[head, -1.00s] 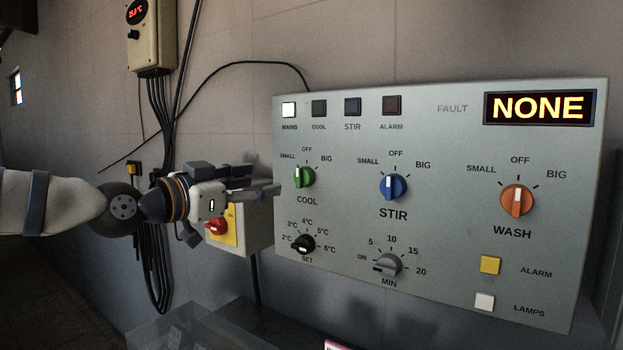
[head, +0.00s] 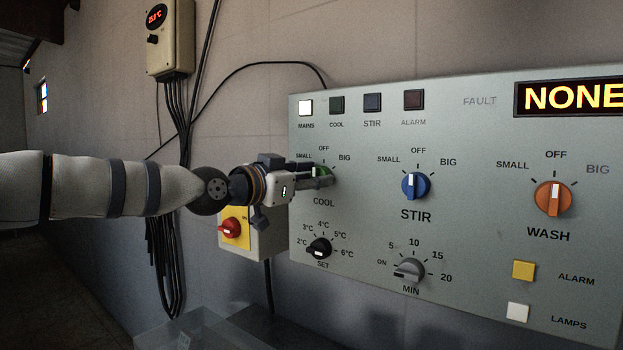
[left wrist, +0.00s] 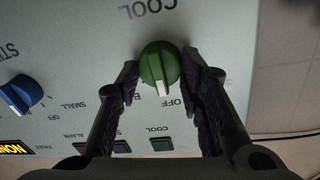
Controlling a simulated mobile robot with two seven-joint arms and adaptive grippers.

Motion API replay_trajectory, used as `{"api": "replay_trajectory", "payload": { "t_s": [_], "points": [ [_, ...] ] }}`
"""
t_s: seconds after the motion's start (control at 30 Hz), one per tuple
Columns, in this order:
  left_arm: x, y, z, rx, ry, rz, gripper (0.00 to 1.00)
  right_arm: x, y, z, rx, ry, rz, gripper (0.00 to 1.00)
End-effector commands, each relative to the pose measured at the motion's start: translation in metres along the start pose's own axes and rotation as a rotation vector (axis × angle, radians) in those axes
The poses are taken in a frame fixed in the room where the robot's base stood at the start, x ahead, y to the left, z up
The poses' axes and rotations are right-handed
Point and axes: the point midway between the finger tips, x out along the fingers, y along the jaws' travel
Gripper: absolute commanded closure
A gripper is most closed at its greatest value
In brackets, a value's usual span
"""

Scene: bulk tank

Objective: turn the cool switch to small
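The green COOL knob (head: 322,170) is on the grey control panel (head: 460,120), partly hidden by my left gripper (head: 328,176) in the head view. In the left wrist view, which is upside down, the knob (left wrist: 157,62) sits between the two fingers of my left gripper (left wrist: 162,68). The fingers are open on either side of it, with small gaps visible. The knob's white pointer points toward the OFF mark. The COOL knob's SMALL label shows above the fingers in the head view. My right gripper is not in view.
The blue STIR knob (head: 415,186) and orange WASH knob (head: 553,198) are to the right. The black SET knob (head: 319,248) and grey MIN knob (head: 410,270) are below. A yellow box with a red switch (head: 231,228) is beneath my left wrist.

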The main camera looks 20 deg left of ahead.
Motion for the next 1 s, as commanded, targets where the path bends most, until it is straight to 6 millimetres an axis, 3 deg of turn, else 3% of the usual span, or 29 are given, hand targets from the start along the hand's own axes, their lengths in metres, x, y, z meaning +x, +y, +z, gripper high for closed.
{"api": "replay_trajectory", "payload": {
  "t_s": [0.07,0.47,1.0],
  "points": [
    [0.0000,-0.0002,0.0002,0.000,0.000,-0.001,0.94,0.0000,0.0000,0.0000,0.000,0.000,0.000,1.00],
    [0.0001,-0.0003,0.0012,-0.068,0.004,-0.001,0.94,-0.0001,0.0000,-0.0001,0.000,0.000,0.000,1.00],
    [0.0002,-0.0008,0.0027,-0.513,0.037,-0.009,0.94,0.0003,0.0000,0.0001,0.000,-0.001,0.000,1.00]
  ]
}}
